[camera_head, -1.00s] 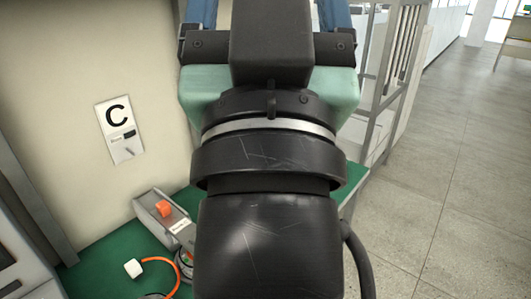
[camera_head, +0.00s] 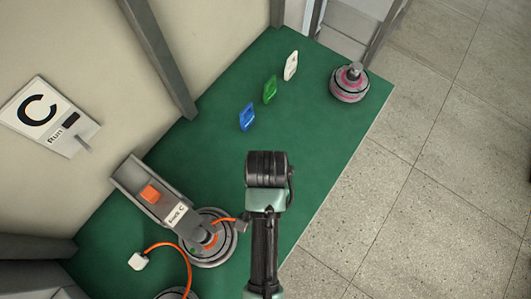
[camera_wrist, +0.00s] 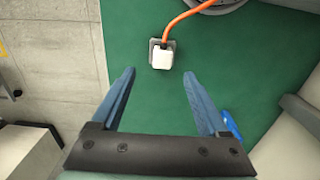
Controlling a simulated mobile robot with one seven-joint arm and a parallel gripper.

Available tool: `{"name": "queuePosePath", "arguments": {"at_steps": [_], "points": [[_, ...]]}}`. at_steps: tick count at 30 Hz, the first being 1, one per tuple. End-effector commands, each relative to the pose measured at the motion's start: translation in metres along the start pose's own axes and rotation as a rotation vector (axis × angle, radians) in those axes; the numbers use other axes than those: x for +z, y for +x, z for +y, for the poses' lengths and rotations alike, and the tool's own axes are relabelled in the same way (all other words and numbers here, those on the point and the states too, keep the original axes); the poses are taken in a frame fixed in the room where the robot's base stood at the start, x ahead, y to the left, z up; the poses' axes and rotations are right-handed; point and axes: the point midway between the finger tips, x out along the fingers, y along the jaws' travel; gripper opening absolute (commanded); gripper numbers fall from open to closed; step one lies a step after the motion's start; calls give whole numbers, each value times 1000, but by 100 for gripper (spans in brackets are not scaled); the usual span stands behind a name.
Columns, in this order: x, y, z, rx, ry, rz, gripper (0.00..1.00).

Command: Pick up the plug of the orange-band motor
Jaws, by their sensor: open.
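In the wrist view a white plug (camera_wrist: 162,58) on an orange cable lies on the green table with a grey piece under it. My gripper (camera_wrist: 159,73) is open, blue fingers apart; the plug shows between and just beyond the fingertips, untouched. The cable runs up to a round grey motor at the top edge. In the head view that motor (camera_head: 222,252) has orange on it, and its cable (camera_head: 224,220) ends beside my arm. My arm hides the fingers in the head view.
A grey stand (camera_head: 140,180) with an orange block stands by the motor. Another white plug (camera_head: 138,261) lies left, its orange cable leading to a partly cropped motor (camera_head: 172,294). Blue (camera_head: 247,117), green (camera_head: 269,90) and white (camera_head: 291,66) tags and a pink-banded motor (camera_head: 349,84) stand farther back.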

Motion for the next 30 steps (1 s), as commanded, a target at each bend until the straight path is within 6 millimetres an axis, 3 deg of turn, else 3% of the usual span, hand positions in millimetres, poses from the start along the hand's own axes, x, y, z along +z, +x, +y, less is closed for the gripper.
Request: {"name": "queuePosePath", "arguments": {"at_steps": [4,13,21,30], "points": [[0,26,0,1,-1,-1,78],[-1,47,-2,-2,-2,3,78],[-2,82,-3,-1,-2,2,78],[-3,92,-4,-4,-2,5,78]]}}
